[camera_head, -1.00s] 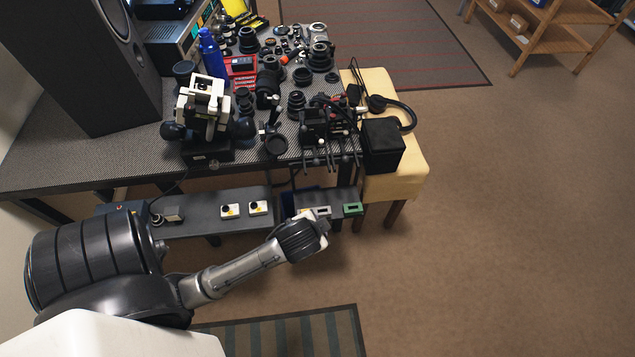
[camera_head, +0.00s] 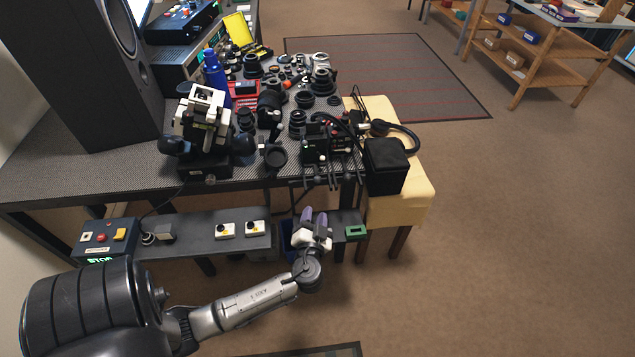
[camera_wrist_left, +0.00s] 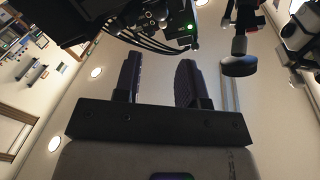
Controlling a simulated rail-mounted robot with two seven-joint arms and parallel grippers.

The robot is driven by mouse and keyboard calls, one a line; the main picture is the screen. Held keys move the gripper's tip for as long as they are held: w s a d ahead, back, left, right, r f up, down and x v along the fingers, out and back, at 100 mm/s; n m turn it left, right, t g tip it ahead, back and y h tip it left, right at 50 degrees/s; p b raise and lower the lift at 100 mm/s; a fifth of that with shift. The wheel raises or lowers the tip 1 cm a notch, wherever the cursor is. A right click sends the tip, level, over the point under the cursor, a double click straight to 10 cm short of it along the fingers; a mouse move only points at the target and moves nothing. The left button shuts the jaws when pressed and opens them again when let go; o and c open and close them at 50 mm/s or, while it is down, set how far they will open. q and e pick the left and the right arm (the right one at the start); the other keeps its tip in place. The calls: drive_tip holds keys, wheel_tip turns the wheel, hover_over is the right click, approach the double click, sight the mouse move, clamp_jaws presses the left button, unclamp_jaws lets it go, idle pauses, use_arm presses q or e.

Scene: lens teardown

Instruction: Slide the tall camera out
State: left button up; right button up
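My left gripper (camera_head: 313,215) is below the front edge of the workbench, fingers pointing toward the bench. It is open and empty; in the left wrist view its two dark fingers (camera_wrist_left: 158,75) stand apart with nothing between them. I cannot tell for sure which thing is the tall camera. A black and cream device (camera_head: 201,115) stands upright at the bench's front left. A cluster of black gear with cables (camera_head: 322,148) is at the front right edge, above my gripper. In the wrist view a black device with a green light (camera_wrist_left: 175,22) is beyond the fingertips. My right gripper is not in view.
Many lenses and small parts crowd the bench (camera_head: 80,160). A blue bottle (camera_head: 214,78) stands behind. A black box (camera_head: 385,165) sits on the yellow stool (camera_head: 421,185) at the right. A low shelf with switches (camera_head: 190,240) runs below the bench.

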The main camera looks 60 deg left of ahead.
sight(318, 180)
use_arm(q)
drive_tip(key=b+x, duration=0.2)
drive_tip(key=x, duration=1.1)
drive_tip(key=shift+d, duration=0.1)
clamp_jaws()
